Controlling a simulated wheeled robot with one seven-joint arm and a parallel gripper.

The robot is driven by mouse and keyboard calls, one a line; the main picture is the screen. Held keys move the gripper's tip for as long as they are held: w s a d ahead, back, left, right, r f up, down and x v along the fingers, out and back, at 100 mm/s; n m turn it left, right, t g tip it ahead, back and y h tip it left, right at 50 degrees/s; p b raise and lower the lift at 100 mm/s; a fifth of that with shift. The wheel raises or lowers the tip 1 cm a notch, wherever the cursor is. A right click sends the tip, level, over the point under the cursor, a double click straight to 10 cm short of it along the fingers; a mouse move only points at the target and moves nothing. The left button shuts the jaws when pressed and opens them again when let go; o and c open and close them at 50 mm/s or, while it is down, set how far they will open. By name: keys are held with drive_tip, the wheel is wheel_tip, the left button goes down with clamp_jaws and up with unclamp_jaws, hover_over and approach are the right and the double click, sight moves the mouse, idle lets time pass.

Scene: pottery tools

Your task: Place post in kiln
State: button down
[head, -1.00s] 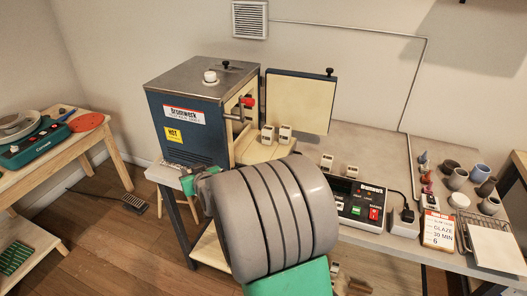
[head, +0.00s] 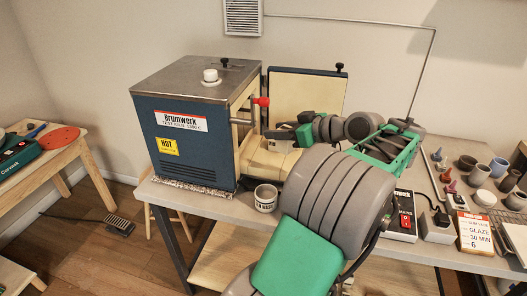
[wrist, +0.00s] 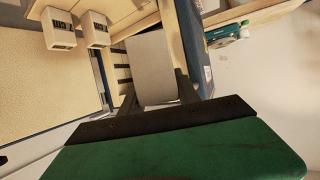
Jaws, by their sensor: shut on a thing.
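The kiln (head: 180,130) is a blue box with a grey metal top on the table, its door (head: 305,95) swung open at the back right. My gripper (head: 277,134) is at the kiln's open front, pointing left toward the chamber. In the wrist view my gripper (wrist: 156,98) is shut on a plain grey-beige post (wrist: 150,68), held between the dark fingers. Slotted chamber wall (wrist: 122,76) shows beside it. Two other labelled posts (wrist: 58,30) (wrist: 95,30) stand at the upper left of that view.
A red-tipped handle (head: 261,102) juts from the kiln front near my gripper. A controller (head: 404,215), cups (head: 482,172) and a glaze card (head: 474,232) are at right.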

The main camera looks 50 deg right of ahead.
drive_tip(key=w+d+f, duration=0.1)
drive_tip(key=w+f, duration=0.2)
drive_tip(key=w+d+f+p, duration=0.1)
drive_tip(key=w+d+f, duration=0.1)
drive_tip(key=w+f, duration=0.1)
drive_tip(key=w+d+f+p, duration=0.1)
drive_tip(key=w+d+f, duration=0.1)
drive_tip(key=w, duration=0.3)
drive_tip(key=shift+w+d+f, duration=0.2)
drive_tip(key=shift+d+f, duration=0.05)
drive_tip(key=shift+f, duration=0.2)
drive_tip(key=shift+w+d+f+p, duration=0.1)
drive_tip(key=shift+f+p, duration=0.05)
drive_tip(key=shift+f, duration=0.8)
drive_tip(key=shift+w+d+f+p, duration=0.1)
drive_tip(key=shift+f+p, duration=0.05)
drive_tip(key=shift+f, duration=0.75)
drive_tip(key=shift+f, duration=0.1)
drive_tip(key=c, duration=1.2)
unclamp_jaws()
drive_tip(key=shift+o, duration=0.2)
